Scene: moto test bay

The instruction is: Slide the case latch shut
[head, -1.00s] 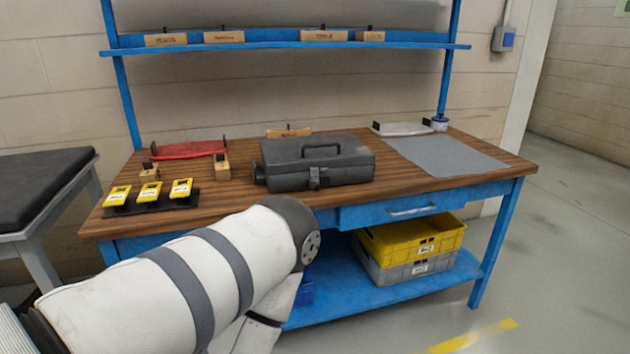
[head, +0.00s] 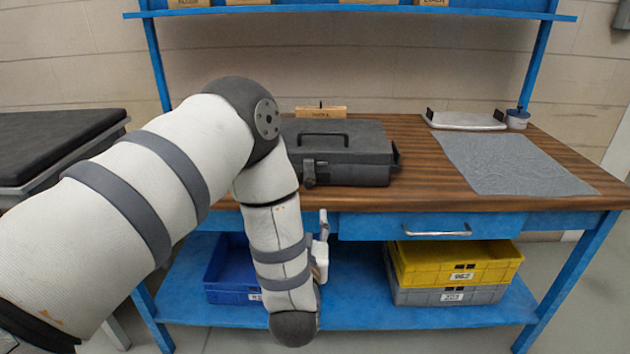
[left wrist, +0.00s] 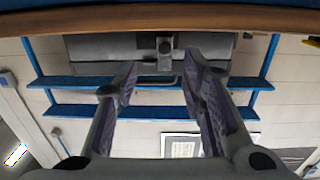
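The dark grey case (head: 352,165) stands closed on the wooden bench top, handle on its lid. Its latch (head: 309,172) is on the front face, just right of my left arm, which hides the case's left part. The left wrist view shows the case (left wrist: 100,47) upside down, with the latch (left wrist: 165,50) beyond the fingertips. I cannot tell how far the latch is slid. My left gripper (head: 323,222) points up in front of the bench, below the latch, mostly hidden by my forearm. In the wrist view its fingers (left wrist: 160,78) are apart and empty. My right gripper is not in view.
The bench front edge (left wrist: 160,18) and the drawer handle (head: 437,233) lie near my left gripper. A grey mat (head: 510,163) and a light tray (head: 465,121) are at the right.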

